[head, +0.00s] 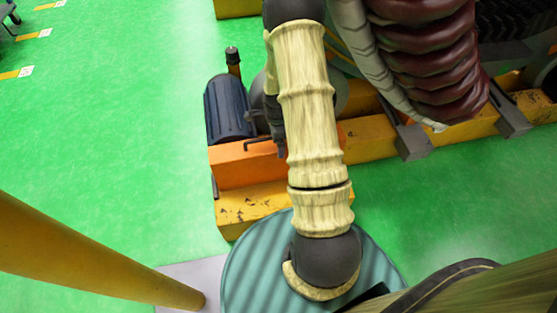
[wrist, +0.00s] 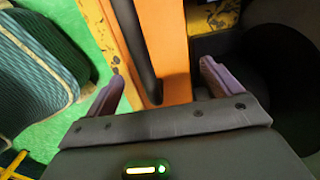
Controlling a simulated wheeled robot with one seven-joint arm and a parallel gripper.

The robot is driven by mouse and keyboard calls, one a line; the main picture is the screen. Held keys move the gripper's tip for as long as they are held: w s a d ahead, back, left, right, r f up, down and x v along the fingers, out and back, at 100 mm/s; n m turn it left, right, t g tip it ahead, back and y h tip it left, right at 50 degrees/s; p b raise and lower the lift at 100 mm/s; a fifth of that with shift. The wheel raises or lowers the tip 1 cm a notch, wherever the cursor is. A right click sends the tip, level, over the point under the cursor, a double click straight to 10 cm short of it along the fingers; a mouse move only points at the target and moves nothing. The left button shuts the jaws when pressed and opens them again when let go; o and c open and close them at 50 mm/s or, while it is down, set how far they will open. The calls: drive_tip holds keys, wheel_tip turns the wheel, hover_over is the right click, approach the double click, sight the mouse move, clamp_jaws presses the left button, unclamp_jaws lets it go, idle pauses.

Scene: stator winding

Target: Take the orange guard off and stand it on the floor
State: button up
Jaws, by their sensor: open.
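The orange guard (head: 240,167) stands at the left end of the yellow machine base in the head view, in front of the dark blue motor. A thin dark bar handle (head: 262,143) shows on it. In the wrist view the guard (wrist: 165,45) is an orange strip with the dark handle (wrist: 135,45) along its left side. My gripper (wrist: 160,86) is open, its two purple-grey fingers on either side of the strip and handle. Nothing is visibly clamped. I cannot tell whether the fingers touch the guard. In the head view my arm hides most of the gripper and the guard's right end.
A dark blue ribbed motor (head: 228,110) stands behind the guard. A yellow post (head: 90,250) crosses the lower left. The green floor (head: 110,120) at left is clear.

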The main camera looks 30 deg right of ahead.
drive_tip(key=shift+w, duration=0.1)
drive_tip(key=c, duration=1.1)
drive_tip(key=shift+r, duration=0.1)
wheel_tip(320, 180, up, 28)
drive_tip(key=p, duration=1)
